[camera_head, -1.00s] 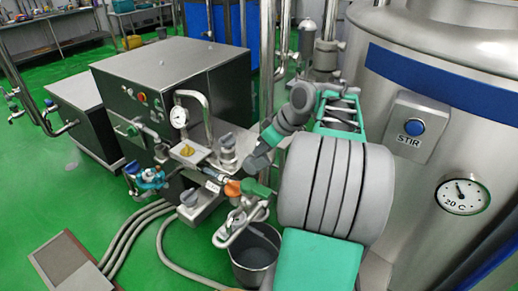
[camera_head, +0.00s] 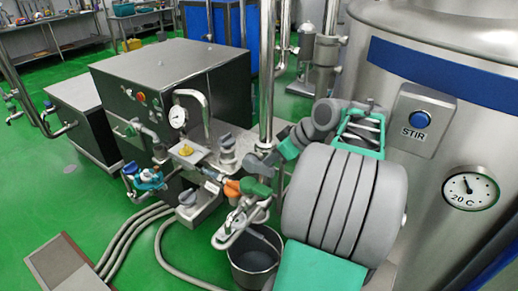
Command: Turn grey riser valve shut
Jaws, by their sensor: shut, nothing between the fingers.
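The vertical steel riser pipe (camera_head: 267,85) stands left of my arm. A grey handle-like part (camera_head: 262,158) sits low on it, and I take this for the grey riser valve. My arm's grey and green links come in from the right. My gripper (camera_head: 276,155) is shut and empty, close beside that grey part. It is small and partly overlapped, so I cannot tell whether they touch. The handle's exact angle is unclear.
Other grey handles stand on the manifold, one upright (camera_head: 228,141) and one lower (camera_head: 187,197). An orange part (camera_head: 231,188), a green handle (camera_head: 257,188) and a pressure gauge (camera_head: 178,116) are close by. A bucket (camera_head: 255,260) stands below. The steel tank (camera_head: 440,140) bounds the right.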

